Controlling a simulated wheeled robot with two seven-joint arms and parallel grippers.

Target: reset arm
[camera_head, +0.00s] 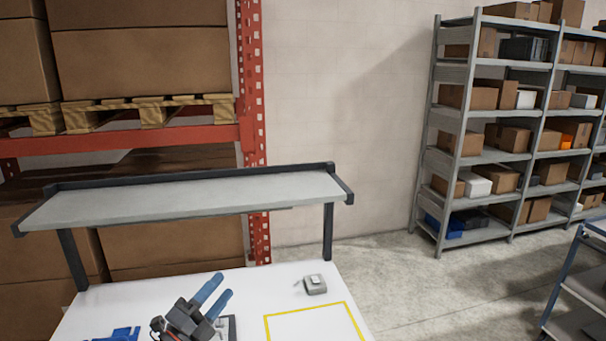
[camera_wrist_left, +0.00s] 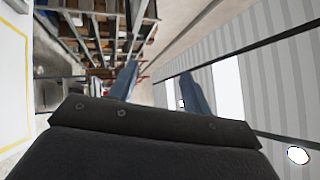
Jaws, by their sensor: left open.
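My left gripper (camera_head: 224,284) is above the left part of the white table in the head view. Its two blue fingers point up and to the right, and they stand apart with nothing between them. The fingers also show in the left wrist view (camera_wrist_left: 158,71), parted and empty. My right gripper is in neither view.
The white table (camera_head: 250,288) bears a small grey device (camera_head: 315,285), a blue object (camera_head: 122,335) and a yellow-outlined area. A raised grey shelf (camera_head: 190,200) spans its back. Pallet racking (camera_head: 252,130) stands behind; box shelves (camera_head: 470,155) and a cart (camera_head: 578,322) stand right.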

